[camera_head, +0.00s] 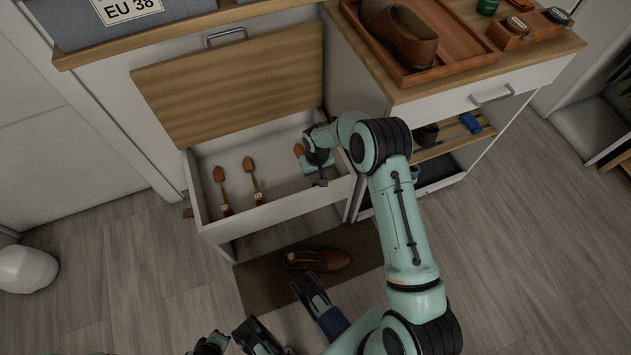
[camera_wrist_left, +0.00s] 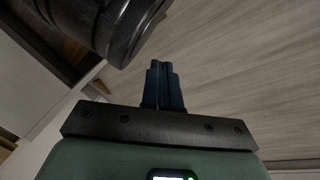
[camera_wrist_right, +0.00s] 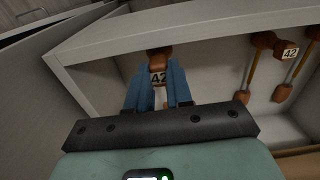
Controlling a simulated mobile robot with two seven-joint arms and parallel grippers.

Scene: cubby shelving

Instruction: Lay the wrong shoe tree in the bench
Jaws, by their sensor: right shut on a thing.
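The bench (camera_head: 275,217) stands open with its wooden lid (camera_head: 235,88) raised. Two orange-brown shoe trees, one at the left (camera_head: 219,176) and one in the middle (camera_head: 250,167), lie inside it. My right gripper (camera_head: 321,175) is at the compartment's right end, shut on a third shoe tree (camera_head: 299,150). In the right wrist view this held shoe tree (camera_wrist_right: 160,55) bears a "42" tag between the blue fingers. One of the other shoe trees (camera_wrist_right: 290,52) also shows a "42" tag there. My left gripper (camera_wrist_left: 163,72) is shut and empty over the floor, away from the bench.
A brown shoe (camera_head: 317,260) lies on a dark mat (camera_head: 262,285) before the bench. A grey "EU 38" box (camera_head: 85,28) stands above the bench. Floor at the right is clear.

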